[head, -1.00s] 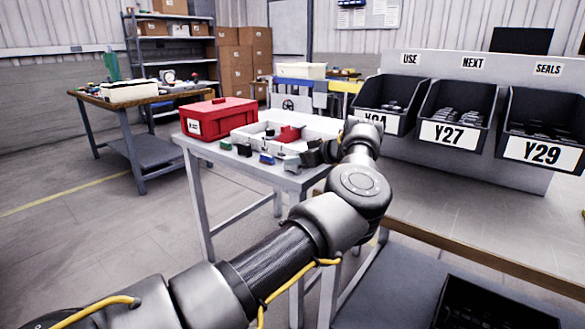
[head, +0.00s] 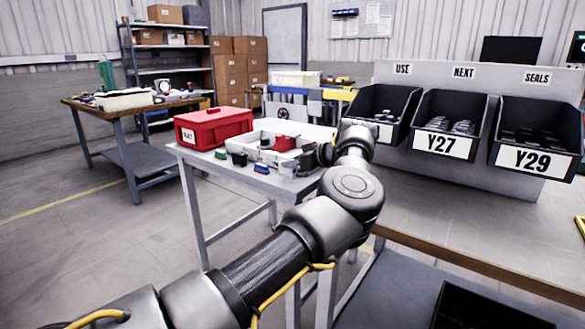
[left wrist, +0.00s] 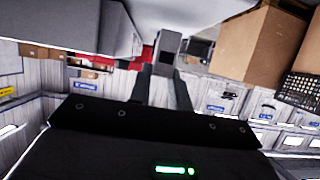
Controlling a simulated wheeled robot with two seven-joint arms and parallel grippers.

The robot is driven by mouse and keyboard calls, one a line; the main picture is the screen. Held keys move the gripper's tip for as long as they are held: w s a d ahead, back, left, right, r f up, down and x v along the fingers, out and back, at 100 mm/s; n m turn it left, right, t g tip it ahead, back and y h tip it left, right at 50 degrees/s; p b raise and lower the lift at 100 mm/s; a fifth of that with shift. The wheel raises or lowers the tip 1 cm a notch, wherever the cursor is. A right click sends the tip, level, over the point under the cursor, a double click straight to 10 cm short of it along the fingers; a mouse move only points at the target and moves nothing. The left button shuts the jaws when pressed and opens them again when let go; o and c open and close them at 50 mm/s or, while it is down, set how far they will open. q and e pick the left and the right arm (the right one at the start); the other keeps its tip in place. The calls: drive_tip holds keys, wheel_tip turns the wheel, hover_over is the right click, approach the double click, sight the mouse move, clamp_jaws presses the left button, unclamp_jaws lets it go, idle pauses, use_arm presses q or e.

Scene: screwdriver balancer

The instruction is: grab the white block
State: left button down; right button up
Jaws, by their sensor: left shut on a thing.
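The white block (head: 288,169) shows small and pale grey at the near right corner of the grey table in the head view. My left gripper (head: 304,162) reaches it from the right, and its fingers partly hide that spot. In the left wrist view the fingers of my left gripper (left wrist: 166,75) close on a block (left wrist: 168,44) that looks grey in shadow, with a dark square on its face. I take it to be the white block. Whether it is clear of the table is too small to tell. My right gripper is out of view.
The grey table (head: 190,157) also holds a red toolbox (head: 213,127), a white tray (head: 318,135) with a red item (head: 284,143), and several small coloured pieces along its front edge. Dark bins (head: 447,130) stand on the workbench at the right.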

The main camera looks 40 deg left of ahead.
use_arm(q)
drive_tip(key=s+r, duration=1.1)
drive_tip(key=s, duration=0.3)
drive_tip(key=shift+d, duration=0.35)
